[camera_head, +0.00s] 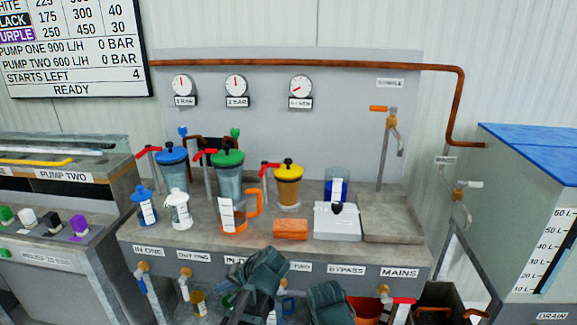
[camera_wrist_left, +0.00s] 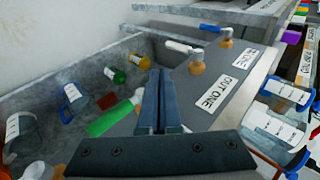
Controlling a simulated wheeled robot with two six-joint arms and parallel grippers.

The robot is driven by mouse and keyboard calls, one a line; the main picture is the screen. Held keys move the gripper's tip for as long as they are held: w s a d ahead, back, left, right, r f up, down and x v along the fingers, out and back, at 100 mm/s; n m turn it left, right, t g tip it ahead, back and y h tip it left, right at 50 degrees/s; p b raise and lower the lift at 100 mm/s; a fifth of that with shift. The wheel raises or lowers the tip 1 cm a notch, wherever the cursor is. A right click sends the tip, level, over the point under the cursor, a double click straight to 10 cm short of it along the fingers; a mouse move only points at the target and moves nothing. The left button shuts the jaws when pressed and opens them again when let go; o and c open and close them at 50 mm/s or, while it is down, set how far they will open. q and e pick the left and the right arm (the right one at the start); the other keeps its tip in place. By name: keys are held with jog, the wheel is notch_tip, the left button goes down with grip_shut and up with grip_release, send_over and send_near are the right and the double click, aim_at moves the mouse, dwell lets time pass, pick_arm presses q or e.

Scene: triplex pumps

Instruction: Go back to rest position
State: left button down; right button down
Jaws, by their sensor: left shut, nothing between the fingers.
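My left gripper (camera_head: 238,308) is low in the head view, in front of the bench's labelled front face, with its dark body nearest the bench. In the left wrist view its two fingers (camera_wrist_left: 161,100) lie together, shut, with nothing seen between them. They point out over a trough beside the OUT ONE label (camera_wrist_left: 231,88). A second dark grey arm part (camera_head: 330,302), which looks like my right gripper, shows at the bottom edge; its fingers are hidden or out of frame.
The bench (camera_head: 393,228) carries blue, green and yellow lidded vessels, small bottles, an orange-handled jug (camera_head: 233,221) and a white scale (camera_head: 337,222). Taps with coloured levers line its front. The trough (camera_wrist_left: 80,75) holds several bottles and mugs. A blue-topped tank (camera_head: 520,205) stands right.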

pick_arm(q)
jog(key=s+d+r+m+g+h+p, duration=0.1)
jog(key=s+d+r+h+p, duration=0.2)
jog(key=s+d+r+p, duration=0.4)
jog(key=s+d+r+m+g+h+p, duration=0.1)
jog(key=s+d+r+h+p, duration=0.3)
jog(key=d+r+p, duration=0.5)
jog(key=s+d+p, duration=0.1)
jog(key=s+p, duration=0.1)
jog(key=p, duration=0.3)
jog(key=shift+s+r+g, duration=0.25)
jog(key=shift+s+g, duration=0.1)
jog(key=shift+g, duration=0.05)
jog(key=shift+d, duration=0.1)
